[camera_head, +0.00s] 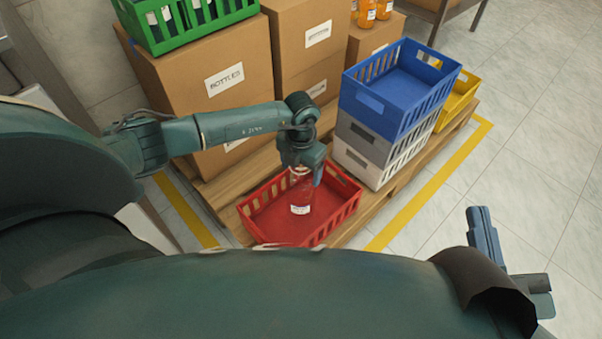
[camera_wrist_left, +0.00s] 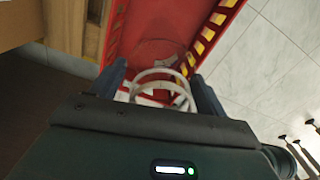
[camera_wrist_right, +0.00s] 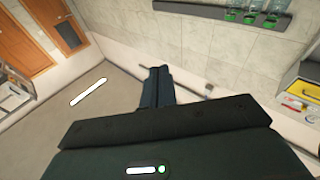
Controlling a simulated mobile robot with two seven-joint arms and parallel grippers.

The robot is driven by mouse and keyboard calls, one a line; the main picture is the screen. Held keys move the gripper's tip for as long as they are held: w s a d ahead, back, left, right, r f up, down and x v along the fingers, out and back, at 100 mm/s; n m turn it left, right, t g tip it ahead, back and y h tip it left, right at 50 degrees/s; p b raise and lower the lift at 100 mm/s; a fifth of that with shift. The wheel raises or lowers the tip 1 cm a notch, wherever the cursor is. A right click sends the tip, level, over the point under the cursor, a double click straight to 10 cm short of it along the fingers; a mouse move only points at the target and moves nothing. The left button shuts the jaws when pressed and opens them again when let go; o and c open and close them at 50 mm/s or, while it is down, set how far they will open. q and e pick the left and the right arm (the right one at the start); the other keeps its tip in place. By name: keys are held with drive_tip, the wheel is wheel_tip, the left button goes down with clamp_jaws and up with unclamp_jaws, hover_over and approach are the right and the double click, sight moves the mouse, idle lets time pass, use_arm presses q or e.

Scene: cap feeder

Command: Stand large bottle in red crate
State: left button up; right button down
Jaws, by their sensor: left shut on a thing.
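The red crate (camera_head: 338,220) sits on the wooden pallet, open at the top. My left gripper (camera_head: 303,168) points down over it, shut on the large bottle (camera_head: 300,194), a clear bottle with a white label. The bottle looks upright, with its lower part within the crate's outline; I cannot tell if it touches the crate floor. In the left wrist view the bottle (camera_wrist_left: 160,88) shows between the fingers, with the red crate (camera_wrist_left: 148,22) beneath. My right gripper (camera_head: 484,238) is away to the right over the floor; its fingers (camera_wrist_right: 157,84) are together and empty.
Stacked grey and white crates under a blue crate (camera_head: 400,90) stand right behind the red crate. A yellow crate (camera_head: 458,97) is beyond. Cardboard boxes (camera_head: 215,80) rise behind, with a green crate (camera_head: 190,30) of bottles on top. The floor at right is clear.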

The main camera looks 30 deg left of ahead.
use_arm(q)
drive_tip(key=shift+f, duration=0.4)
use_arm(e)
drive_tip(key=shift+r, duration=0.1)
use_arm(q)
drive_tip(key=shift+f+b, duration=0.35)
drive_tip(key=shift+f, duration=0.25)
drive_tip(key=o, duration=1.2)
use_arm(e)
drive_tip(key=shift+a+r, duration=0.1)
use_arm(q)
drive_tip(key=shift+r, duration=0.1)
